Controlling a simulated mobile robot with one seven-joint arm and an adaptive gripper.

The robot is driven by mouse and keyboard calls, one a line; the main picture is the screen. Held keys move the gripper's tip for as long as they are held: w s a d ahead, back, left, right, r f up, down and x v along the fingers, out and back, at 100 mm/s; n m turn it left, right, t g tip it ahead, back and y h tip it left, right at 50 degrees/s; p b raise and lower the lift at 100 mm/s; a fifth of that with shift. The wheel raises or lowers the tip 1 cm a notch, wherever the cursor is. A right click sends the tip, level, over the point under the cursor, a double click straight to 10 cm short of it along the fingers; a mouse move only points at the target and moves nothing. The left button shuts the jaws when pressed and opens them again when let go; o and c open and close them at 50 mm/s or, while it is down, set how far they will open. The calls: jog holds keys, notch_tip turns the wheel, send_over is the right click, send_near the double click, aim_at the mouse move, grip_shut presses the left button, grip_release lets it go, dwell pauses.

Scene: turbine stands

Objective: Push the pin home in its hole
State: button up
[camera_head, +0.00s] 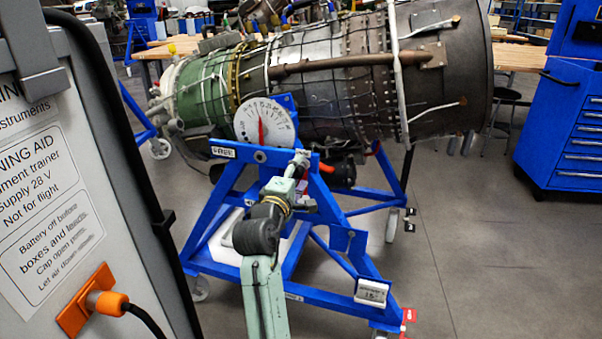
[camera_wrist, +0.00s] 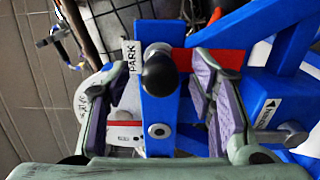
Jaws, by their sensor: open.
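In the wrist view, a black rounded knob (camera_wrist: 158,72), which looks like the pin's head, stands out in front of a blue beam (camera_wrist: 158,110). My gripper (camera_wrist: 160,66) is open, with one finger on each side of the knob and visible gaps to both. The hole and the pin's shank are hidden behind the knob, so its depth cannot be told. In the head view, my gripper (camera_head: 301,162) is small, at the top of the blue stand (camera_head: 345,240); the knob cannot be made out there.
A "PARK" label (camera_wrist: 131,55) and a red strip (camera_wrist: 210,62) flank the knob. A grey round bolt (camera_wrist: 159,130) sits below it. In the head view, an engine (camera_head: 330,75), a dial (camera_head: 264,122) and a "FREE" label (camera_head: 223,152) are close by. A grey box (camera_head: 60,190) stands left.

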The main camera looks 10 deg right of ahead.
jog(key=shift+p, duration=0.3)
dwell(0.5)
jog(key=shift+c, duration=0.4)
grip_shut()
dwell(0.4)
